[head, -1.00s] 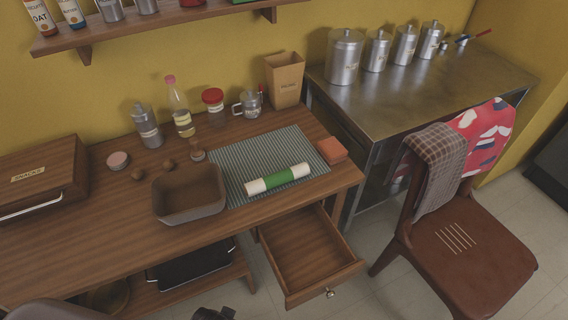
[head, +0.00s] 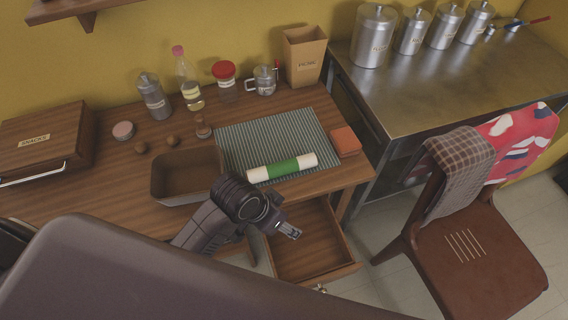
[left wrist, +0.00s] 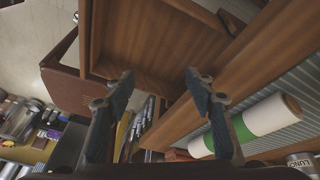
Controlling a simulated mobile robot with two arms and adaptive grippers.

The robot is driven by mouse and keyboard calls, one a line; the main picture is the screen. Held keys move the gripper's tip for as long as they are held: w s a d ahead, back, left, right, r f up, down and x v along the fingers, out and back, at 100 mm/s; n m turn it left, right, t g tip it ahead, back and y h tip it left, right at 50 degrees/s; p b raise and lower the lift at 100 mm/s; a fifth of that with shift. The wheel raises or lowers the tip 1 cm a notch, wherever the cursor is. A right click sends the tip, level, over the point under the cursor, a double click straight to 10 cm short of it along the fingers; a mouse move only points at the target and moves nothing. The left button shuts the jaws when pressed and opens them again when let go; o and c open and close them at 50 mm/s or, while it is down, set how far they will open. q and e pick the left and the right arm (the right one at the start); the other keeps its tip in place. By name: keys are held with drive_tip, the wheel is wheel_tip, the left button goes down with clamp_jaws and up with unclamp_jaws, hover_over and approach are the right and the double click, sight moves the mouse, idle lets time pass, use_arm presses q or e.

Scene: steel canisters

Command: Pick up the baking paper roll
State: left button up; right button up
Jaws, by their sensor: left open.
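The baking paper roll (head: 282,167), white with a green band around its middle, lies on the striped grey-green mat (head: 240,139) near the table's front edge. It also shows in the left wrist view (left wrist: 262,118), to the right of my fingers. My left gripper (head: 290,231) is over the open drawer (head: 318,256), in front of the roll and apart from it. In the left wrist view the two fingers of my left gripper (left wrist: 160,84) are spread with nothing between them. My right gripper is in neither view.
A brown bin (head: 158,186) stands left of the mat, partly behind my arm. An orange block (head: 345,140) lies at the mat's right. Bottles and jars line the wall. A chair (head: 464,245) and a steel table (head: 450,75) with canisters are at right.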

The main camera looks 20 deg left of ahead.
use_arm(q)
drive_tip(key=w+d+r+m, duration=0.3)
drive_tip(key=w, duration=0.1)
wheel_tip(320, 180, up, 7)
drive_tip(key=m+g+y, duration=0.3)
hover_over(282, 164)
drive_tip(key=shift+s+r, duration=0.1)
drive_tip(key=shift+a+n, duration=0.15)
drive_tip(key=shift+n, duration=0.15)
wheel_tip(282, 164, down, 8)
drive_tip(key=shift+r+p, duration=0.2)
drive_tip(key=shift+p, duration=0.3)
drive_tip(key=c, duration=1.3)
drive_tip(key=shift+r, duration=0.15)
